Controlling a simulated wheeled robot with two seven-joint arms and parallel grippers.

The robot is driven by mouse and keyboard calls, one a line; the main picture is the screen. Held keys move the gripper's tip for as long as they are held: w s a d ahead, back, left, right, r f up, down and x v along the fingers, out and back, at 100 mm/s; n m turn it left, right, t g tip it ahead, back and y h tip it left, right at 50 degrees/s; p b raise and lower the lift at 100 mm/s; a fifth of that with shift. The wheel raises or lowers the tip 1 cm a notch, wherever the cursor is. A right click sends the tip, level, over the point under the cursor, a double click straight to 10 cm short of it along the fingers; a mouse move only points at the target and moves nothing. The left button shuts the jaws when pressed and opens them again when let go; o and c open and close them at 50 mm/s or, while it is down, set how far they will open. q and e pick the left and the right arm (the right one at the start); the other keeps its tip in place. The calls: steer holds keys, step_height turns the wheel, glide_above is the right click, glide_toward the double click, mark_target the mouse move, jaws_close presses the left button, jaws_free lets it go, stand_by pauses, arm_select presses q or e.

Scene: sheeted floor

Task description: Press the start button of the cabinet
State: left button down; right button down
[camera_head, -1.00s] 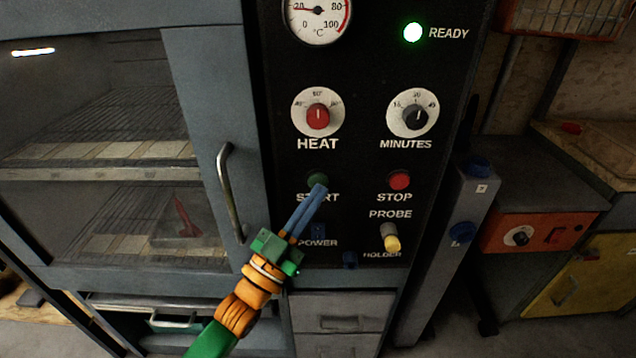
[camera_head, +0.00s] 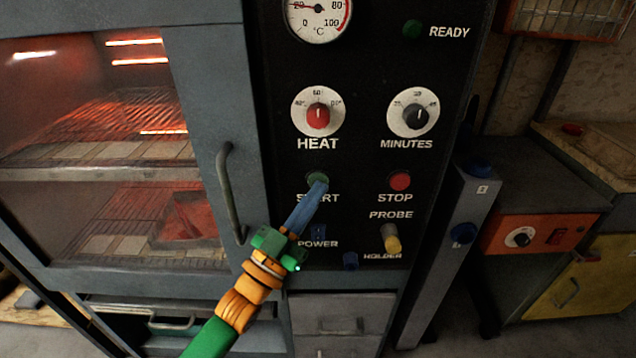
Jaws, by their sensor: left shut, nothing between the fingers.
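The cabinet (camera_head: 205,100) has a black control panel on its right side. The green start button (camera_head: 317,178) sits above the START label. My left gripper (camera_head: 319,187) is shut and empty, with its blue fingertips at the lower edge of the button, covering part of it and of the label. It seems to touch the button. The READY lamp (camera_head: 412,29) is dark green, unlit. The cabinet's inside glows red behind the closed glass door. My right gripper is not in view.
The red stop button (camera_head: 400,181) is to the right of START. The HEAT knob (camera_head: 318,115) and MINUTES knob (camera_head: 414,117) are above. The yellow-tipped probe (camera_head: 392,243) is lower right. The door handle (camera_head: 230,190) stands out left of the panel.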

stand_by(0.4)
arm_select(q)
steer(key=shift+s+p, duration=0.6)
steer(key=shift+s, duration=0.15)
steer(key=s+p, duration=0.3)
steer(key=s, duration=0.2)
steer(key=shift+f, duration=0.1)
stand_by(0.5)
